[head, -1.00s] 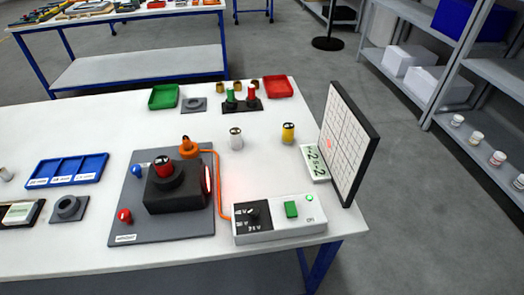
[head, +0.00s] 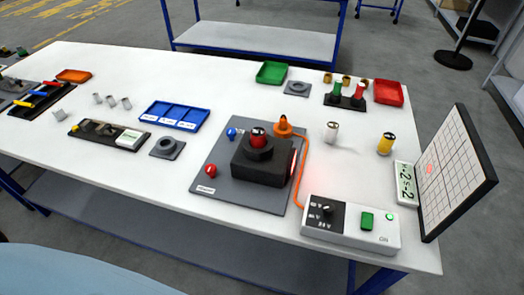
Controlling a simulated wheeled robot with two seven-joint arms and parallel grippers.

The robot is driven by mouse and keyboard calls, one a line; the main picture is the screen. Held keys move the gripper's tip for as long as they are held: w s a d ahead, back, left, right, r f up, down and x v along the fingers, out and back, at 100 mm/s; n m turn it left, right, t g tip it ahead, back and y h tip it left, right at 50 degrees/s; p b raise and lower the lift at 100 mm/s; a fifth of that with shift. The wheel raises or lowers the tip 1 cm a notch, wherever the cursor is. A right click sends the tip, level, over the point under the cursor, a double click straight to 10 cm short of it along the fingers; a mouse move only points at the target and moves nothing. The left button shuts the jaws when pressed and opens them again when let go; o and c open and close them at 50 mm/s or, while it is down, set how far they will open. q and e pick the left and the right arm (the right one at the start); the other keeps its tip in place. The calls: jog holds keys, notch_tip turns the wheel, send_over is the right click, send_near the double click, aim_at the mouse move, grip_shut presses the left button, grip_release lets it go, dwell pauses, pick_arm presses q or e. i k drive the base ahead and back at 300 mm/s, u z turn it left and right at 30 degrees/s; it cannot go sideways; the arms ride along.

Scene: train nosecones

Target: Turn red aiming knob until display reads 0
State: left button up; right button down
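The red aiming knob (head: 210,171) sits at the left front of a grey base plate (head: 203,190). A blue knob (head: 231,133) stands at the plate's back left. A black block (head: 262,165) on the plate holds a red-and-black cylinder (head: 258,138). A red glow shows at the block's right side. The small white display (head: 405,184) stands beside a gridded target board (head: 446,175); its digits look like -2 twice, with an unclear mark between. A reddish spot shows on the board. Neither of my grippers is in view.
A white control box (head: 350,226) with a black dial and green button stands at the front right, with an orange cable to the plate. The table's front-left surface is clear.

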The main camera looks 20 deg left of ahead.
aim_at(211, 169)
jog(key=u, duration=1.35)
jog(key=i, duration=0.1)
jog(key=z, duration=0.1)
